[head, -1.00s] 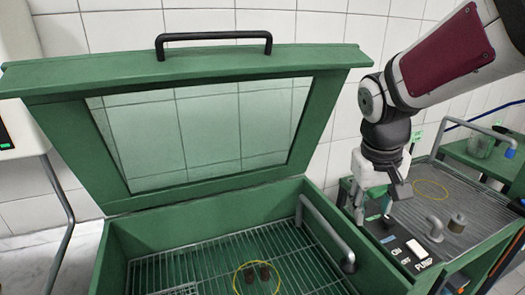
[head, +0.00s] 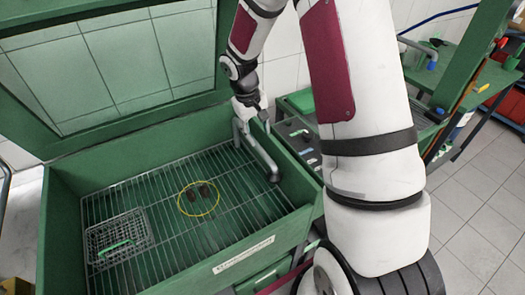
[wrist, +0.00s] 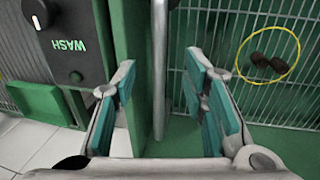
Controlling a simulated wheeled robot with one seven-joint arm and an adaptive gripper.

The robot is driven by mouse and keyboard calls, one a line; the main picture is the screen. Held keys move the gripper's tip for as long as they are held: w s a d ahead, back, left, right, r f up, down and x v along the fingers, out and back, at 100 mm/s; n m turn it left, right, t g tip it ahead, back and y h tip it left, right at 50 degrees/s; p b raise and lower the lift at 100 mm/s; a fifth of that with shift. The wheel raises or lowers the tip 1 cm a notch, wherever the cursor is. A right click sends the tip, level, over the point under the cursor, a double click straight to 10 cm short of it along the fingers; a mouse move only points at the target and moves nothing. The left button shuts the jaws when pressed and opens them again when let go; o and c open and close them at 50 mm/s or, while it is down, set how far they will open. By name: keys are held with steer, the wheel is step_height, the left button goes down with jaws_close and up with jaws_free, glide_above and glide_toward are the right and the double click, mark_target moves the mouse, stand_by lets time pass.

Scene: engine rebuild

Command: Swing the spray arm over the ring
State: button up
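The spray arm (head: 258,152) is a grey bent pipe along the top of the washer's right wall, its free end hanging over the inside edge. In the wrist view the spray arm (wrist: 160,75) runs upright between my fingers, beside the green wall. My gripper (wrist: 162,62) is open, its teal pads on both sides of the pipe and wall, with gaps visible. In the head view my gripper (head: 252,112) is at the pipe's rear end, partly hidden. The yellow ring (head: 181,207) lies on the rack around two dark brown parts (head: 204,190), left of the spray arm.
The washer's lid (head: 120,60) stands open at the back. A wire basket (head: 118,237) sits on the left of the wire rack (head: 160,180). The rack between ring and spray arm is clear. A WASH panel (wrist: 55,40) shows beyond the wall in the wrist view.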

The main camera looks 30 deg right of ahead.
mark_target(264, 154)
steer(key=f, duration=0.3)
steer(key=d+f, duration=0.1)
steer(key=f, duration=0.2)
steer(key=d+f+p, duration=0.1)
steer(key=f, duration=0.3)
steer(key=shift+f, duration=0.1)
steer(key=shift+c, duration=0.4)
jaws_close()
